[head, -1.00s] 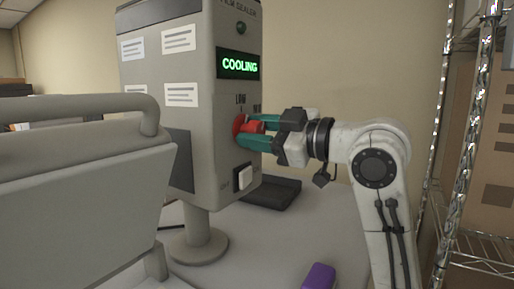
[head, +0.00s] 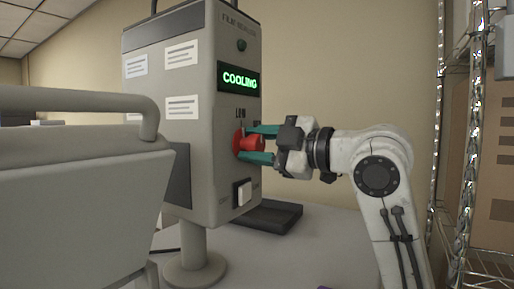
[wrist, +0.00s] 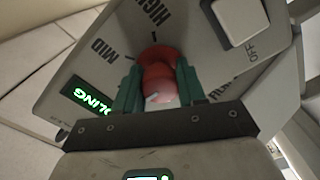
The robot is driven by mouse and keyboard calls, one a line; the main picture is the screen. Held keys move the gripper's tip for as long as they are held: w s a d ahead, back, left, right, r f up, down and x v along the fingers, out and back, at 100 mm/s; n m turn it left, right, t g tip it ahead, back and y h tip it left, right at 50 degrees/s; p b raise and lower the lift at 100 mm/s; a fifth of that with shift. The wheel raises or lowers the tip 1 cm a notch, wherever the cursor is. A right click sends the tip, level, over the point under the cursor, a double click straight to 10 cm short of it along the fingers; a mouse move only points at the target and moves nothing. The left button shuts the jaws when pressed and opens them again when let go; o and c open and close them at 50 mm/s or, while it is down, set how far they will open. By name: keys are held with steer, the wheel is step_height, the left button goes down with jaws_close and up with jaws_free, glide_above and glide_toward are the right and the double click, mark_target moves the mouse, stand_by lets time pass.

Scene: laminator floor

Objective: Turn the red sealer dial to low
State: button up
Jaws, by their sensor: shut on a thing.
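The red dial (head: 251,143) sticks out from the front of the grey film sealer (head: 214,190), below its green COOLING screen (head: 238,79). LOW is printed just above the dial in the head view. My gripper (head: 262,144) is shut on the dial, with one teal finger above and one below it. In the wrist view, the red dial (wrist: 160,72) sits between the teal fingers, with a pale mark on its near face. MID and HIGH are readable around it there. The fingers and gripper body hide part of the scale, so I cannot tell the exact setting.
A white rocker switch (head: 242,193) sits below the dial, close to my gripper. A grey machine with a handle (head: 80,190) fills the left foreground. A wire shelf (head: 470,150) stands at right.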

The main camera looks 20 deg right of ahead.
steer(key=o, duration=1)
steer(key=shift+o, duration=0.2)
steer(key=b+v, duration=0.1)
steer(key=v, duration=0.9)
steer(key=shift+s+d, duration=0.25)
steer(key=shift+s, duration=0.05)
